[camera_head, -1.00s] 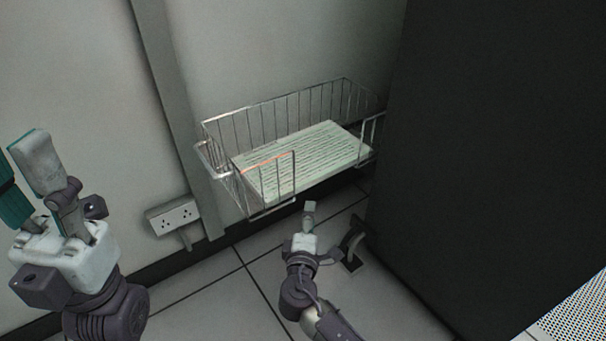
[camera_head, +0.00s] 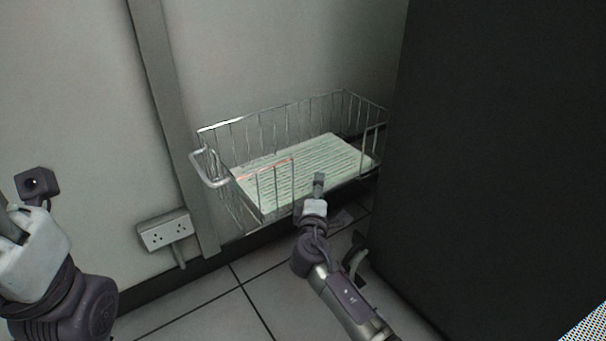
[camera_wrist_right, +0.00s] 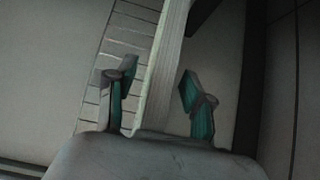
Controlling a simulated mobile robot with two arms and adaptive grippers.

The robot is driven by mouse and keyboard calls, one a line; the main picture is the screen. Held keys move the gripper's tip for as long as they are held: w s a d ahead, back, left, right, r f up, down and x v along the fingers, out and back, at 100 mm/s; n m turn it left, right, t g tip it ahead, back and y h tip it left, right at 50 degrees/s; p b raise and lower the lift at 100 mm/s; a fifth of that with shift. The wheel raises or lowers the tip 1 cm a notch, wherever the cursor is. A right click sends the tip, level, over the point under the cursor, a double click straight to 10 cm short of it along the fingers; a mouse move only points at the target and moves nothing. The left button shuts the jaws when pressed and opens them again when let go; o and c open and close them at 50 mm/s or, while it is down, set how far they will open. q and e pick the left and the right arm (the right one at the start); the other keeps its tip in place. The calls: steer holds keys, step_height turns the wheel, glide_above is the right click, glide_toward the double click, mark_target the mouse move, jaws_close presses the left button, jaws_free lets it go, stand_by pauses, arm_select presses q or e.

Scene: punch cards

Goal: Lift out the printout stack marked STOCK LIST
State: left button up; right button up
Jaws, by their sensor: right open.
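A pale green striped printout stack (camera_head: 305,168) lies flat in a wire basket (camera_head: 212,182) on the wall. No STOCK LIST marking is readable on it. My right gripper (camera_head: 318,184) is at the stack's front edge, by the opening in the basket's front. In the right wrist view its jaws (camera_wrist_right: 159,80) are open, and the stack's edge (camera_wrist_right: 166,65) shows between the fingers, with no clear contact. My left gripper (camera_head: 22,225) is at the left edge of the head view, away from the basket, its fingertips cut off.
A dark cabinet (camera_head: 500,150) stands close to the basket's right end. A wall socket (camera_head: 166,231) is at lower left, beside a grey vertical strip (camera_head: 165,110). Wire panels flank the front opening. The tiled floor (camera_head: 215,305) below is clear.

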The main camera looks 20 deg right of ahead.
steer(key=shift+x, duration=0.9)
steer(key=shift+c, duration=0.3)
steer(key=shift+f, duration=0.1)
jaws_close()
